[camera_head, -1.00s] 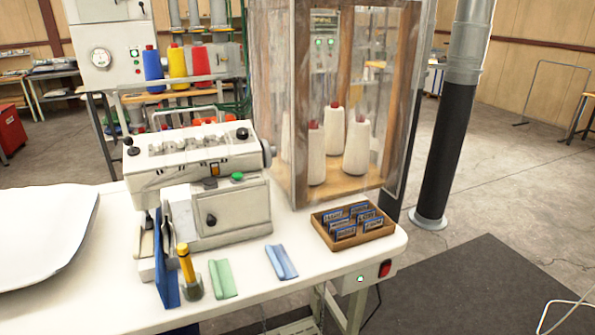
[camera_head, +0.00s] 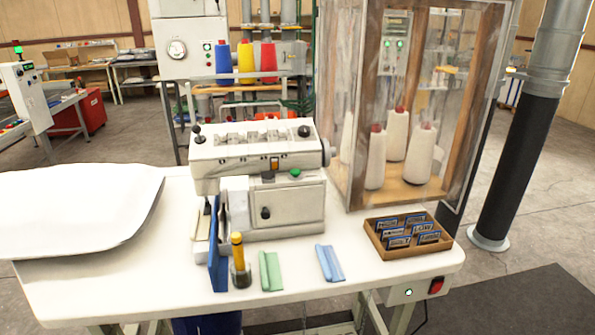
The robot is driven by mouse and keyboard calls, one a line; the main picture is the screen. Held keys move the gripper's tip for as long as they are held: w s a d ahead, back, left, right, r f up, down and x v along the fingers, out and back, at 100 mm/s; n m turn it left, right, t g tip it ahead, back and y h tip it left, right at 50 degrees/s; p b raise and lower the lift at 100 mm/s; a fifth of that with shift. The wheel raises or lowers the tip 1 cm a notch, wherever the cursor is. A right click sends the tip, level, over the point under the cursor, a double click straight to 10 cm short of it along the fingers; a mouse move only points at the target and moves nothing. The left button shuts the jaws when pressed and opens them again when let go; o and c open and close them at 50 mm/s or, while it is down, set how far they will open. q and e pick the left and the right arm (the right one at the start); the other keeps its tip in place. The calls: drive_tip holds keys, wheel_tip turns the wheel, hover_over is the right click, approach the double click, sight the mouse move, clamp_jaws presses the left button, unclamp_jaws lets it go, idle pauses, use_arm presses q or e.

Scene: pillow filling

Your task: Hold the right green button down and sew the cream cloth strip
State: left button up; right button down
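A white sewing machine (camera_head: 258,203) stands on the white table (camera_head: 380,285). A green button (camera_head: 295,173) sits on the machine's front right. Another small, lit green button (camera_head: 408,292) is on the panel under the table's right front edge, beside a red switch (camera_head: 436,285). A narrow cream piece (camera_head: 197,222) lies at the machine's left end, partly hidden behind an upright blue panel (camera_head: 217,245); I cannot tell whether it is the cloth strip. Neither of my grippers is in view.
A yellow-topped tool in a small pot (camera_head: 239,262), a green piece (camera_head: 271,271) and a light blue piece (camera_head: 330,262) line the front. A wooden card box (camera_head: 408,238) is at right, before a glass cabinet (camera_head: 405,100) with thread cones. A large white pillow-like sheet (camera_head: 75,210) covers the left.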

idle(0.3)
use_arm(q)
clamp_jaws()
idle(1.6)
